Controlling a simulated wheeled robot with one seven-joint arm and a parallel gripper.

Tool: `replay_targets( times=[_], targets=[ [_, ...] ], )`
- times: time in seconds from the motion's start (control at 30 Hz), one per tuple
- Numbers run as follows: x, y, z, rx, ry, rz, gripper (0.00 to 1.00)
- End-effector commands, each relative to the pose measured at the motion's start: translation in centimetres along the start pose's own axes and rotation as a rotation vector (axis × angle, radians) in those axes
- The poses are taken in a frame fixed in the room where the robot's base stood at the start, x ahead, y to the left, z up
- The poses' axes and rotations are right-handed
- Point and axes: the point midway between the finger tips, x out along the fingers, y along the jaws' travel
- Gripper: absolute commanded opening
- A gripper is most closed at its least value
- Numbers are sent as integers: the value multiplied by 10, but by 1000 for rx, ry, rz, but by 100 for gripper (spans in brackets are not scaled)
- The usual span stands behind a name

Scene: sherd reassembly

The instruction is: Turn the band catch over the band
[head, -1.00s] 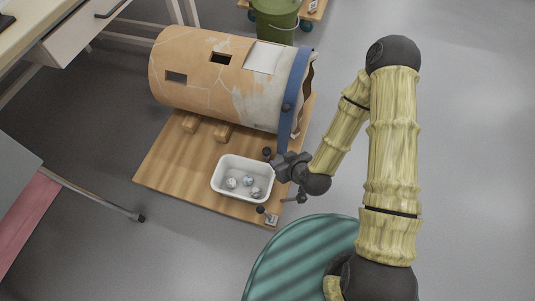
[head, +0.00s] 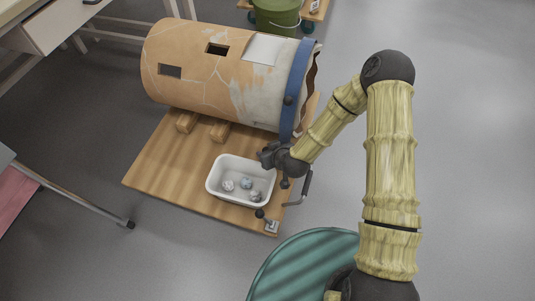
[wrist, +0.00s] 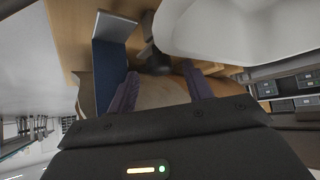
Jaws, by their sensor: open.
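The blue band (head: 296,88) wraps the right end of a large clay vessel (head: 195,72) lying on its side. A dark round knob (head: 288,100) sits on the band's face. My gripper (head: 266,155) is open near the band's lower end, just above the white tub's back right corner. In the wrist view, the fingers (wrist: 161,88) stand apart, and a dark rounded piece on a stem (wrist: 154,60) shows beyond them. It looks like the band catch. The blue band (wrist: 109,62) is left of it, beside a pale plate (wrist: 115,27). Contact cannot be told.
The white tub (head: 213,187) holds several small pale pieces. A dark-knobbed lever (head: 270,226) stands at the front corner of the wooden board (head: 160,165). Wooden blocks (head: 219,130) lie under the vessel. Open floor is at right; a green bucket (head: 275,18) stands behind.

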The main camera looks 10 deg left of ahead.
Motion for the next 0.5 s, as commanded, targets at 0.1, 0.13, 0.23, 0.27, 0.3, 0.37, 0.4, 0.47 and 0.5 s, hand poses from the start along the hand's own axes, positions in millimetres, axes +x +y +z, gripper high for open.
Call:
replay_targets(
  times=[0.1,0.13,0.23,0.27,0.3,0.37,0.4,0.47,0.5],
  targets=[
    [11,0,0,1,2,0,51],
    [12,0,0,1,2,-1,51],
    [13,-1,0,0,1,-1,51],
    [13,-1,-1,0,1,-1,51],
    [12,-1,-1,0,0,-1,51],
    [12,-1,-1,0,1,-1,51],
    [12,-1,-1,0,1,-1,51],
    [12,0,-1,0,1,-1,41],
    [12,0,-1,0,1,-1,33]
  ],
)
